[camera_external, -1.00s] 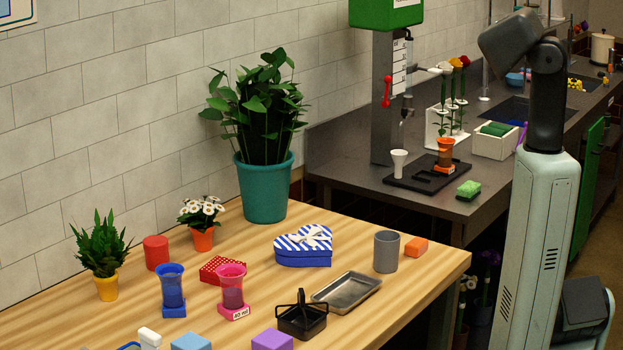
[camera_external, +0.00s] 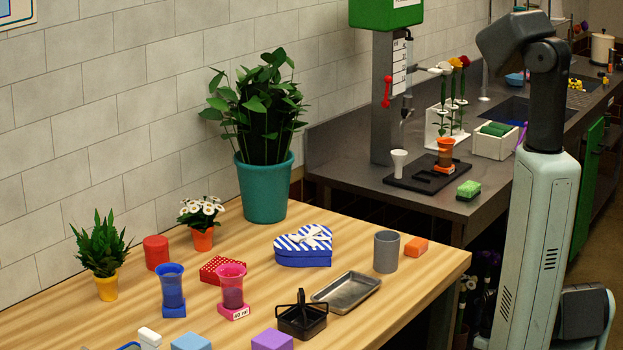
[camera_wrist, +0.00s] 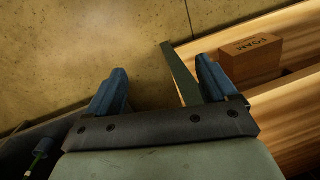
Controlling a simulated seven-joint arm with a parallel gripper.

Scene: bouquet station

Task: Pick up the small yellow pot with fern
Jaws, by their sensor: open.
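The small yellow pot with fern (camera_external: 107,286) stands upright on the left of the wooden table in the external view, with green spiky leaves (camera_external: 100,243) above its rim. It does not show in the wrist view. My gripper (camera_wrist: 165,80) shows in the wrist view with its two blue fingers apart and nothing between them. It points toward a floor and a wooden shelf, far from the pot. In the external view my arm stands at the right, away from the table, and the gripper is out of sight there.
Near the pot stand a red cylinder (camera_external: 156,252), a blue cup (camera_external: 171,286) and an orange pot with white flowers (camera_external: 202,238). A large teal planter (camera_external: 264,190) stands at the back. A box marked FOAM (camera_wrist: 250,60) sits on the shelf in the wrist view.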

